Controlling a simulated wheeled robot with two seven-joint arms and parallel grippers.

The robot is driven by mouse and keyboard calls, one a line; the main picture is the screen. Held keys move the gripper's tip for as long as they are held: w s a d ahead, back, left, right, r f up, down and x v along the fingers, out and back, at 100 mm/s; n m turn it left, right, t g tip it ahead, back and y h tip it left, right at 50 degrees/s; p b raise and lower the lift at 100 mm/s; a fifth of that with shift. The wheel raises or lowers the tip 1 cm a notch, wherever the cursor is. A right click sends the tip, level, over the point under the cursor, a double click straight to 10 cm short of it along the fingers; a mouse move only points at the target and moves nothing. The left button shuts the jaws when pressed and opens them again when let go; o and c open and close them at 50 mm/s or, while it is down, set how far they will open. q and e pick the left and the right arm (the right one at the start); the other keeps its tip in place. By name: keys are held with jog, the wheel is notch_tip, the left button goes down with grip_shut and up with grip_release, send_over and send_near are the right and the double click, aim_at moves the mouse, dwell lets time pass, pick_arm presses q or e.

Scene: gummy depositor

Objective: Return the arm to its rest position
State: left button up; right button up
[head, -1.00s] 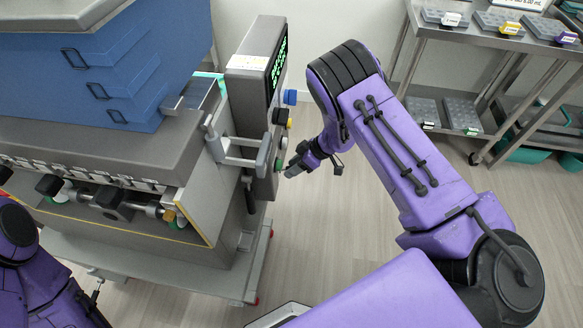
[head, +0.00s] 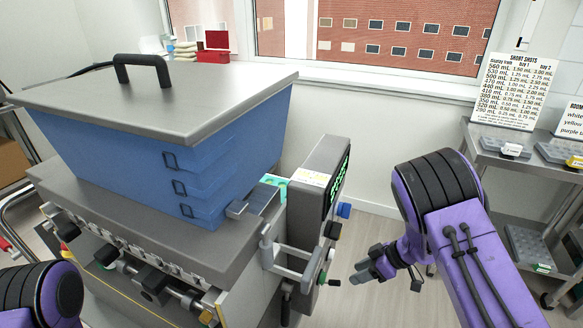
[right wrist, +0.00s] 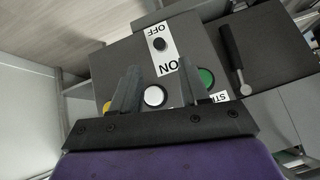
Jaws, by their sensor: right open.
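My right arm (head: 465,245) is purple and black and bends at the right of the head view. Its right gripper (head: 362,275) points left toward the depositor's control box (head: 318,190), with a gap between them. In the right wrist view, the open fingers of my right gripper (right wrist: 158,76) face the panel, with nothing between them. The panel shows a black knob (right wrist: 159,44) by an ON/OFF label, a white button (right wrist: 155,96) and a green button (right wrist: 206,77). Of my left arm (head: 42,292), only a part shows at the lower left; its gripper is out of frame.
The blue depositor hopper (head: 225,145) with a grey lid (head: 200,95) fills the left. A grey handle bar (head: 285,262) juts from the machine near my right gripper. A metal rack (head: 500,165) with trays stands at the right. Floor between them is clear.

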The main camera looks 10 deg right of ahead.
jog(key=s+d+f+m+t+h, duration=0.1)
jog(key=s+f+m+t+h, duration=0.4)
jog(key=s+f+m+h, duration=0.55)
jog(key=s+a+f+m+g, duration=0.1)
jog(key=s+m+g, duration=0.1)
jog(key=s, duration=0.7)
jog(key=s+a+f+m+g, duration=0.1)
jog(key=s+m+g, duration=0.2)
jog(key=s, duration=0.5)
jog(key=shift+s+f+g, duration=0.3)
jog(key=shift+s, duration=0.1)
